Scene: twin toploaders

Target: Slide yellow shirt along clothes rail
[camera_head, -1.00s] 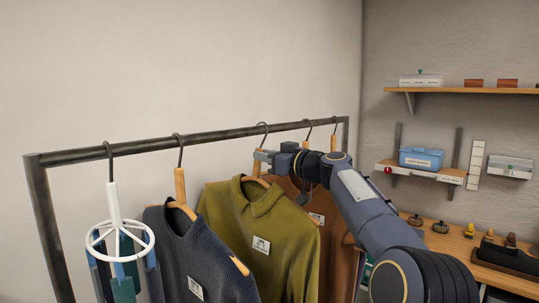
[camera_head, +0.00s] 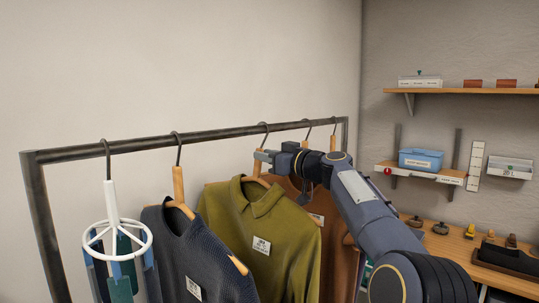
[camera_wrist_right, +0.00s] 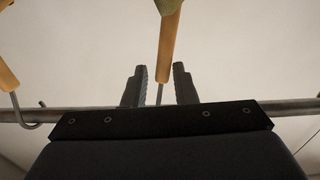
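The yellow-olive collared shirt (camera_head: 262,222) hangs on a wooden hanger from the dark clothes rail (camera_head: 230,135), between a navy sweater and a brown garment. My right gripper (camera_head: 262,156) reaches in from the right at the top of this shirt's hanger, just below the rail. In the right wrist view its two fingers (camera_wrist_right: 160,84) stand on either side of the wooden hanger neck (camera_wrist_right: 168,48) and metal hook, with gaps on both sides. It is open around the hanger. My left gripper is not in view.
The navy sweater (camera_head: 200,262) hangs left of the shirt, then a white round peg hanger (camera_head: 112,195). The brown garment (camera_head: 328,215) hangs close on the right, partly behind my arm. A wooden counter (camera_head: 450,240) and shelves (camera_head: 470,90) stand at the right wall.

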